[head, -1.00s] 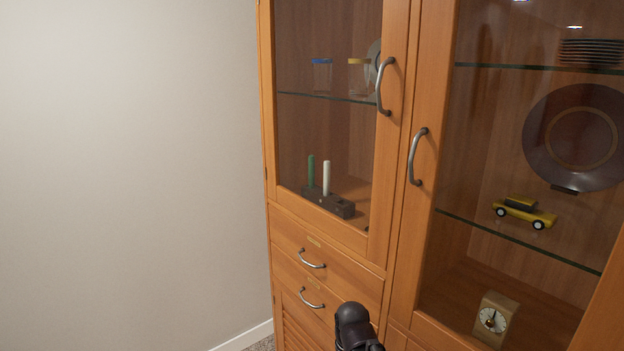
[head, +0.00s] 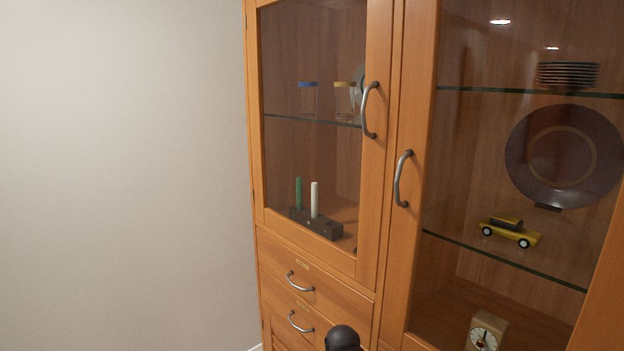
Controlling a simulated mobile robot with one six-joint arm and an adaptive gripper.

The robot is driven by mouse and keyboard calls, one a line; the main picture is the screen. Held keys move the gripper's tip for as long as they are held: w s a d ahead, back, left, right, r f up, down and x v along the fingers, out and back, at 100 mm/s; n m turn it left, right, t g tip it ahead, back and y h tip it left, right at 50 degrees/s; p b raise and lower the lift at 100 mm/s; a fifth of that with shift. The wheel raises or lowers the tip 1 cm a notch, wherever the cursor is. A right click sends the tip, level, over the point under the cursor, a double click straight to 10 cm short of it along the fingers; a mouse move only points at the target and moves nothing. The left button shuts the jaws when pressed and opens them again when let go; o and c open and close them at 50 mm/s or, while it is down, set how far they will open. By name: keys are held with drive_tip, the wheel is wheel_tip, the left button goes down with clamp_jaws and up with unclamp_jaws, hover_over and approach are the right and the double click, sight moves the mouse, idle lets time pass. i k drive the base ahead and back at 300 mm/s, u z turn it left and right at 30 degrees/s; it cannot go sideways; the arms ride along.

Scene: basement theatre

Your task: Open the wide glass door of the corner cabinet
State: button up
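The wooden corner cabinet (head: 383,240) fills the middle and right of the head view. Its wide glass door (head: 472,180) is on the right and looks shut, with a curved metal handle (head: 399,179) on its left stile. A narrower glass door (head: 315,150) on the left also looks shut, with its own curved handle (head: 366,110) on its right stile. A dark rounded part of my arm shows at the bottom edge, below the handles. My gripper is not in view.
Two drawers with metal handles (head: 300,282) sit below the narrow door. Behind the wide door are a yellow toy car (head: 510,231), a small clock (head: 486,331), a large dark plate (head: 563,157) and stacked plates (head: 567,74). A bare wall (head: 120,170) stands left.

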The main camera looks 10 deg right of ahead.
sight(361, 267)
drive_tip(key=z, duration=0.15)
drive_tip(key=k, duration=1.25)
drive_tip(key=u, duration=0.35)
drive_tip(key=i, duration=0.5)
drive_tip(key=u, duration=0.15)
